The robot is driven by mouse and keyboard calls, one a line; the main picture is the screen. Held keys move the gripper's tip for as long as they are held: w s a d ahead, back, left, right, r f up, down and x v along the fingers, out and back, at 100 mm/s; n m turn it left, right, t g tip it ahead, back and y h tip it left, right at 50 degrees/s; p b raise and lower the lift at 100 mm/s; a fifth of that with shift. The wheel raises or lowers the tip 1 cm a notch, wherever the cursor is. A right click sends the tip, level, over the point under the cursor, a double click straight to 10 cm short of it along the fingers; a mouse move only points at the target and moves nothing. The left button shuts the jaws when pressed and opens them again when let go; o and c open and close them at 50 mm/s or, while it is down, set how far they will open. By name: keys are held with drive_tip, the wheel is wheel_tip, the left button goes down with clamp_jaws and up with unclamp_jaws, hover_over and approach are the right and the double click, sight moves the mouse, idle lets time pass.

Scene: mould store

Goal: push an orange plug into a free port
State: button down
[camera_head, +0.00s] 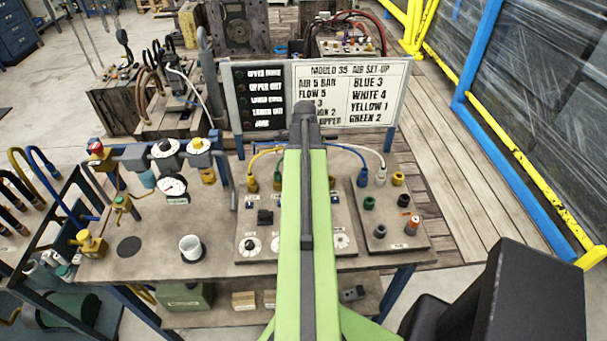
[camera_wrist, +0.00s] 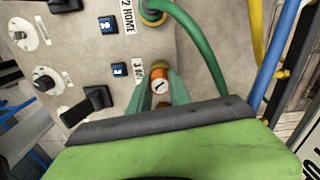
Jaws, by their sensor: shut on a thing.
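In the wrist view my gripper (camera_wrist: 160,92) is shut on an orange plug (camera_wrist: 160,75), with one green finger on each side. The plug is over the grey control panel (camera_wrist: 85,68), beside a partly hidden label (camera_wrist: 138,70). A brass-coloured part (camera_wrist: 165,104) shows just below it; I cannot tell whether the plug sits in a port. Above it, a green hose (camera_wrist: 205,45) ends at a brass port (camera_wrist: 153,12) labelled "2 HOME". In the head view my green arm hides the gripper and the held plug. Another orange piece (camera_head: 411,226) stands on the right-hand plate (camera_head: 392,242).
Blue and white plugs with hoses, and several loose green, yellow and dark pieces, stand on the right-hand plate. A set-up sign (camera_head: 350,92) stands behind the table. Hoses run close beside my gripper.

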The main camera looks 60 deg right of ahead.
drive_tip(key=c, duration=1.1)
unclamp_jaws()
drive_tip(key=o, duration=0.4)
wheel_tip(320, 180, up, 8)
drive_tip(key=p, duration=0.7)
drive_tip(key=shift+w+f+p, duration=0.1)
drive_tip(key=shift+f+p, duration=0.1)
drive_tip(key=shift+p, duration=0.15)
drive_tip(key=shift+f, duration=0.1)
